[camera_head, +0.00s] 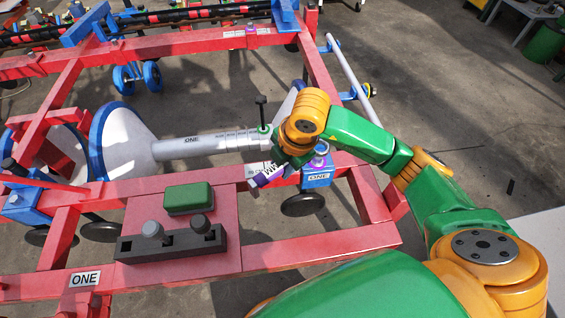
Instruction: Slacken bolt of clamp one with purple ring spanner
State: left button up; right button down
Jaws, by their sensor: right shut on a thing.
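My right gripper (291,160) is at the frame's right part, beside the blue clamp labelled ONE (318,181). It is shut on the purple ring spanner (266,176), whose purple and white handle end sticks out to the lower left of the gripper. More purple shows on top of the clamp, close by the gripper; my wrist partly hides it. I cannot tell whether the spanner's ring sits around the clamp's bolt or beside it. My left gripper is not in view.
A red frame (340,243) spans the scene. A grey tube (205,144) labelled ONE with a black T-handle (261,108) runs left of my wrist. A red panel carries a green box (188,198) and a dark lever block (172,243). Open floor lies at upper right.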

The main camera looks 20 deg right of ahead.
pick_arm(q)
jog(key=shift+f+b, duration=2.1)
pick_arm(e)
jog(key=shift+f, duration=2.4)
pick_arm(q)
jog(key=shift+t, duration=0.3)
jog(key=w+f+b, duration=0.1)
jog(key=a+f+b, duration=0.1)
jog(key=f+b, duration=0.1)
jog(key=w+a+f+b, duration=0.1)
jog(key=b, duration=0.1)
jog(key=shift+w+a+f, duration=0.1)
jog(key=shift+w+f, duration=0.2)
pick_arm(e)
jog(key=s+d+n+g+y, duration=0.2)
jog(key=s+d+n, duration=0.6)
jog(key=n, duration=0.4)
jog(key=shift+s+d+g, duration=0.25)
jog(key=shift+d+g, duration=0.05)
jog(key=shift+d, duration=0.2)
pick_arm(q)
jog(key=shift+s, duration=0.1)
pick_arm(e)
jog(key=shift+r, duration=0.1)
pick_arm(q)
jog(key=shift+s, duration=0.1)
pick_arm(e)
jog(key=shift+a+m, duration=0.2)
jog(key=shift+m, duration=0.1)
